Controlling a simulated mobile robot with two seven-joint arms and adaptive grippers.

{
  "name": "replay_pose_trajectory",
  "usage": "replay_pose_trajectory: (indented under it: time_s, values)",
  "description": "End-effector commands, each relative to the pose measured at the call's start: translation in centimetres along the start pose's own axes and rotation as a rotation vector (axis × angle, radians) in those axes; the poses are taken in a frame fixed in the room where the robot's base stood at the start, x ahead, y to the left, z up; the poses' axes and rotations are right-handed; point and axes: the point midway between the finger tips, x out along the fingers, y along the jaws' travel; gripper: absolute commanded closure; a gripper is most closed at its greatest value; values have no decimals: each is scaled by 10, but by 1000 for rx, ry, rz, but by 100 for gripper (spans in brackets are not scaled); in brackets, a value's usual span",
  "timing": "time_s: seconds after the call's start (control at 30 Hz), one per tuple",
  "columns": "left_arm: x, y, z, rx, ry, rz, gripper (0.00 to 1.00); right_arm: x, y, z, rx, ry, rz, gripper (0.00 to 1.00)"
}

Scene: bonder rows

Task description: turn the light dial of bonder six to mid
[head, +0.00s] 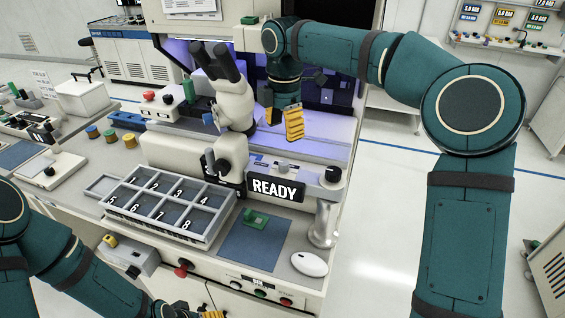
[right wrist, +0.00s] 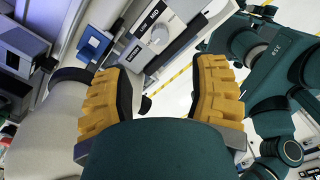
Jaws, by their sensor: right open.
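In the right wrist view the open fingers (right wrist: 165,85) frame a pale panel (right wrist: 165,35) with small dark labels, one seemingly reading MID. My left gripper (head: 210,314) is cut off at the bottom edge, so its opening cannot be told.
The microscope (head: 232,85) stands just left of my right gripper. Open floor (head: 385,225) is right of the bench.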

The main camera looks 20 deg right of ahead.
Motion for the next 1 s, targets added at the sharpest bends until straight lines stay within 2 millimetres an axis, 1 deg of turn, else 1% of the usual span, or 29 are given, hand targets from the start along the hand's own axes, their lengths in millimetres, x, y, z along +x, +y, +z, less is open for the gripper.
replay_pose_trajectory:
  time_s: [0.03,0.2,0.4,0.5,0.7,1.0]
  values:
    - [4,-2,2,1,-3,0,28,13,0,1,1,0,-3,41]
    - [11,-4,5,3,-10,1,28,47,0,0,1,2,-3,41]
    - [17,-6,8,5,-17,2,28,83,0,0,2,2,-2,41]
    - [19,-7,10,6,-19,2,28,96,0,0,1,1,-2,41]
    - [21,-8,11,6,-22,2,28,109,0,0,2,2,-1,41]
    - [20,-8,11,6,-22,2,28,110,0,0,2,2,0,41]
